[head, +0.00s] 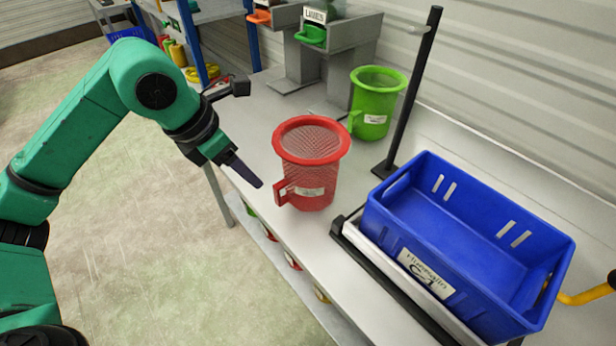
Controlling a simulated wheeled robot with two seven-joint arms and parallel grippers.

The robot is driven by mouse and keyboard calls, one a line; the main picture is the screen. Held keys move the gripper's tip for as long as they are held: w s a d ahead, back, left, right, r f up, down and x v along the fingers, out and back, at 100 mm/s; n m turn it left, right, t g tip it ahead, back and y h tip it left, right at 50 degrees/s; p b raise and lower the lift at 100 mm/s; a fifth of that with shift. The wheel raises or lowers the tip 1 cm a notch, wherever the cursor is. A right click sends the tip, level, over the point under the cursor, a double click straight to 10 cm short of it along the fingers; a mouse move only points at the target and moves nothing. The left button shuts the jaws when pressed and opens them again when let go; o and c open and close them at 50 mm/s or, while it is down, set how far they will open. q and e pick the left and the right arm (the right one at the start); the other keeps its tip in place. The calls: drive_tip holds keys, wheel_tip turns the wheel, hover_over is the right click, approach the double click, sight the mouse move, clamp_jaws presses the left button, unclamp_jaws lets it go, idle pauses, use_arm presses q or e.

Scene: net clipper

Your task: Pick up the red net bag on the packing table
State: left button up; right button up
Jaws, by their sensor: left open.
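The red net bag (312,165) stands upright on the packing table (245,120). It has a red ring rim, a mesh body, a white label and a handle at its lower left. My left gripper (258,184) is to the left of the bag, close to the handle and apart from it in the picture. Its jaws are open with nothing between them, though the two fingers overlap from this angle.
A green net bag (371,104) stands behind the red one. A blue crate (400,215) sits on a scale at the right, near a black post (411,90). Machines with orange and green handles stand at the back. The table's front edge runs below my left gripper.

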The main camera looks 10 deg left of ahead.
sight(275, 197)
use_arm(q)
drive_tip(key=p+x, duration=0.1)
drive_tip(key=x, duration=0.3)
drive_tip(key=p+x, duration=0.2)
drive_tip(key=x, duration=0.2)
drive_tip(key=p+x, duration=0.2)
drive_tip(key=x, duration=0.3)
drive_tip(key=shift+d+r, duration=0.1)
drive_tip(key=shift+d, duration=0.2)
drive_tip(key=shift+w+f, duration=0.1)
drive_tip(key=shift+f, duration=0.3)
clamp_jaws()
